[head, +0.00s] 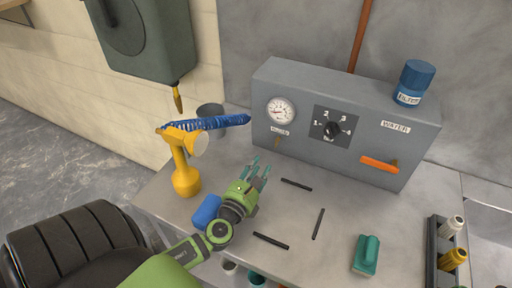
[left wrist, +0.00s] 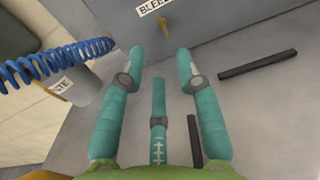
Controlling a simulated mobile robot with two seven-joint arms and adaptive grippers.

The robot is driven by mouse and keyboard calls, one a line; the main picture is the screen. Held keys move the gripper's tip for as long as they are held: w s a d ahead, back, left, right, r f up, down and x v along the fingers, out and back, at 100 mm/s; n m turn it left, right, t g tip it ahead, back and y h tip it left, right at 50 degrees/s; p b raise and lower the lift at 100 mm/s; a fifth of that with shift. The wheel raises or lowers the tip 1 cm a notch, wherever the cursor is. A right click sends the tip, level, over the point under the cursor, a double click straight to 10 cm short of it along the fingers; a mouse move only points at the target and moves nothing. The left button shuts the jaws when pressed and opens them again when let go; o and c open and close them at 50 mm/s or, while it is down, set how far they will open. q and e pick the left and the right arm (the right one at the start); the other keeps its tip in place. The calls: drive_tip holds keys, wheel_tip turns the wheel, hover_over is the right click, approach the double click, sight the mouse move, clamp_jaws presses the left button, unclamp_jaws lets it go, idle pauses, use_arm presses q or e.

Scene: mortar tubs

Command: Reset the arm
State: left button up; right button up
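My left gripper (head: 256,172) is over the grey bench, in front of the grey control box. In the left wrist view its teal fingers (left wrist: 160,75) are spread apart with nothing between them, and the box wall and bench top show beyond them. My green left arm (head: 172,262) comes in from the bottom left. My right gripper is in neither view.
The grey box (head: 345,105) has a gauge, a dial and an orange handle (head: 379,165). A teal block (head: 366,255) and black strips (head: 319,224) lie on the bench.

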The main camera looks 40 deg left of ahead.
use_arm(q)
drive_tip(key=shift+s+d, duration=0.15)
drive_tip(key=shift+s, duration=0.55)
